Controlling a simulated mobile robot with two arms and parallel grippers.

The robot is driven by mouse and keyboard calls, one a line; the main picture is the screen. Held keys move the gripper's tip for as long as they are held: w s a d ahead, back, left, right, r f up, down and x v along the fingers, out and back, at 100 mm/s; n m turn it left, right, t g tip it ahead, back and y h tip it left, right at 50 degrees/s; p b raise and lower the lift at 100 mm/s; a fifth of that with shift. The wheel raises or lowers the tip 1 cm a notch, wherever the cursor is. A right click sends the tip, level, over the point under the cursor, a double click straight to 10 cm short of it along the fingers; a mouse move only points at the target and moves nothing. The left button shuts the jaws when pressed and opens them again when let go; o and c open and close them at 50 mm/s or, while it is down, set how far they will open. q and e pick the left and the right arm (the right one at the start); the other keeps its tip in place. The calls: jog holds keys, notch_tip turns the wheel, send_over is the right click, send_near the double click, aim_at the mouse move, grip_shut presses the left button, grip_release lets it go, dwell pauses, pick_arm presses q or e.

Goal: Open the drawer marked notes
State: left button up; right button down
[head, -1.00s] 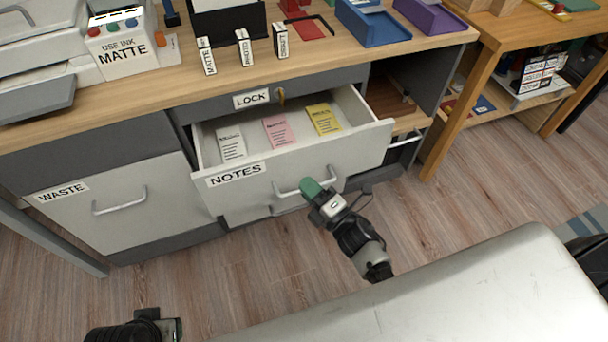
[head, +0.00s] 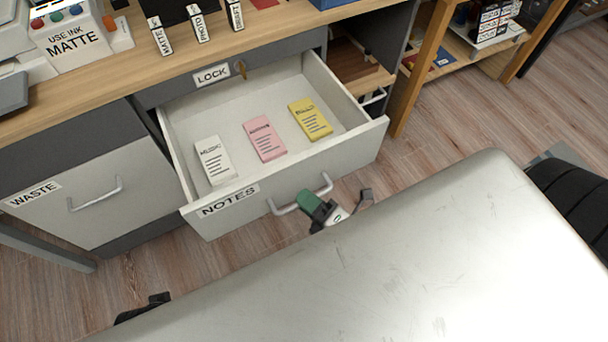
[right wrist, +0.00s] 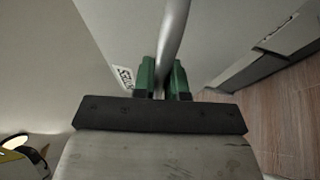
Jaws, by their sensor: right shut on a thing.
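The notes drawer (head: 345,155) is pulled well out of the desk in the head view. Its front has a label reading NOTES (head: 229,201) and a bar handle (head: 300,195). White, pink and yellow note pads (head: 266,138) lie inside it. My right gripper (head: 318,205) is at the handle, and in the right wrist view its green fingers (right wrist: 161,78) are shut on the handle bar (right wrist: 172,40), one on each side.
The closed waste drawer (head: 100,195) is to the left. A lock label (head: 212,75) and a key (head: 240,68) are above the notes drawer. Small labelled boxes (head: 199,27) stand on the desktop. A wooden table leg (head: 418,75) stands to the right.

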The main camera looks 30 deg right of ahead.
jog(key=c, duration=1.2)
grip_release()
jog(key=shift+s, duration=0.1)
pick_arm(q)
jog(key=shift+w+r, duration=0.1)
jog(key=shift+r, duration=0.25)
pick_arm(e)
jog(key=v, duration=1)
jog(key=shift+s+d, duration=0.2)
jog(key=shift+s, duration=0.1)
pick_arm(q)
jog(key=shift+f, duration=0.1)
